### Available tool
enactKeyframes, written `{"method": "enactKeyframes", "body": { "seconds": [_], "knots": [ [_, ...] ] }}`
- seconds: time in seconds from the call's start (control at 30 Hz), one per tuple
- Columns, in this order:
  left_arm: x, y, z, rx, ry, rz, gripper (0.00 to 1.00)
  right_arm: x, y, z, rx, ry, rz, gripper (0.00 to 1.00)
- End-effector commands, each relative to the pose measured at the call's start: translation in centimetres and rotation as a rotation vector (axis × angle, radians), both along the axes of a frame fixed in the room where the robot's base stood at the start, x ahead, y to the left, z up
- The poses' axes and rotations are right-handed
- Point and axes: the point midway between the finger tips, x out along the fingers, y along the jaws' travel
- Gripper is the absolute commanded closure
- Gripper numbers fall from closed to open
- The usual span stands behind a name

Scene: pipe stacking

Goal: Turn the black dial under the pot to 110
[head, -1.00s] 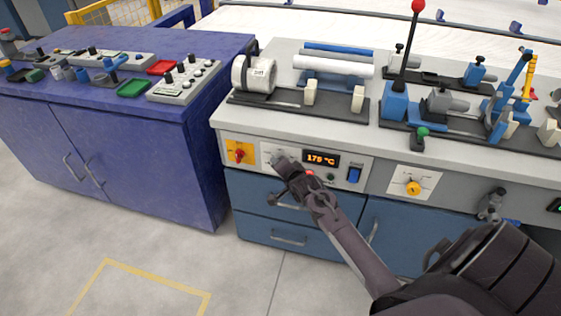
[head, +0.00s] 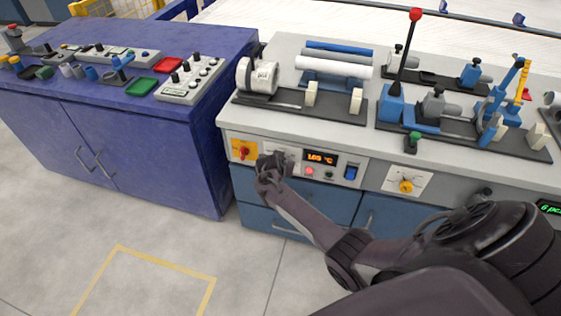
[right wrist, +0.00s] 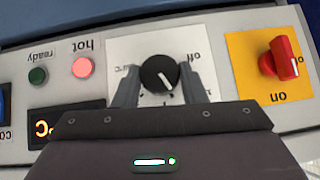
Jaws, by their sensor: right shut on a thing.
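The black dial (right wrist: 160,74) sits on a white plate in the right wrist view, its white pointer line tilted toward the lower right. The fingers of my right gripper (right wrist: 163,84) are on either side of it, shut on it. In the head view my right gripper (head: 270,166) is at the panel below the white pot (head: 257,75) and hides the dial. The orange display (head: 321,158) beside it seems to read 169 °C. My left gripper is not in view.
A red switch on a yellow plate (head: 243,150) is just left of the dial in the head view. Drawers lie below; floor in front is clear.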

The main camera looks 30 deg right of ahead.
Motion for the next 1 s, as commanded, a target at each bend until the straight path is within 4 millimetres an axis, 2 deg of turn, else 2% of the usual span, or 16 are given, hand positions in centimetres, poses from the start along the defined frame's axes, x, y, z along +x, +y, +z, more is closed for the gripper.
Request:
{"method": "enactKeyframes", "body": {
  "seconds": [0.17, 0.5, 0.73, 1.0],
  "knots": [
    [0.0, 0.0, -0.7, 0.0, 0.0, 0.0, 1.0, 0.3, 0.3, -0.3, -0.106, 0.129, 0.002, 0.85],
    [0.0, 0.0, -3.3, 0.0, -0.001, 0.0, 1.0, 0.4, 0.4, -0.6, -0.283, 0.331, 0.0, 0.85],
    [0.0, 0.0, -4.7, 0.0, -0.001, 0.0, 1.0, 0.4, 0.4, -0.5, -0.353, 0.415, 0.0, 0.85],
    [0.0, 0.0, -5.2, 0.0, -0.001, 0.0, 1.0, 0.4, 0.4, -0.3, -0.387, 0.456, 0.0, 0.85]
  ]
}}
